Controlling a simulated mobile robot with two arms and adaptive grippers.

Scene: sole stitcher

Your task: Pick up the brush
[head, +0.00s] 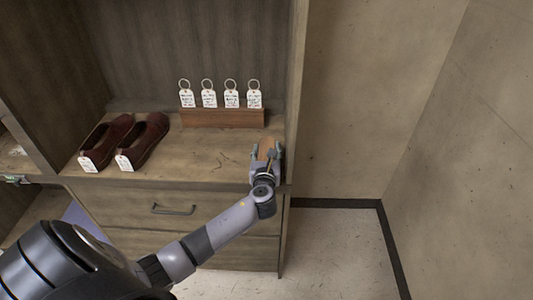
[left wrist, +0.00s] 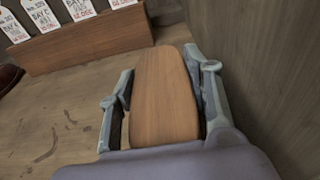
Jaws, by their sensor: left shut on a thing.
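The brush (left wrist: 164,95) shows in the left wrist view as a wooden, rounded block between the two fingers of my left gripper (left wrist: 165,98). The gripper is shut on it, with one finger along each side. In the head view my left gripper (head: 266,152) is at the right front of the wooden shelf, close to the cabinet's right side wall. There the brush is mostly hidden by the gripper. I cannot tell whether the brush touches the shelf. My right gripper is not in view.
A wooden block (head: 222,118) holding several white ring tags stands at the shelf's back. A pair of brown shoes (head: 124,141) with tags sits on the left. The shelf's middle (head: 200,155) is clear. A drawer (head: 172,209) is below.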

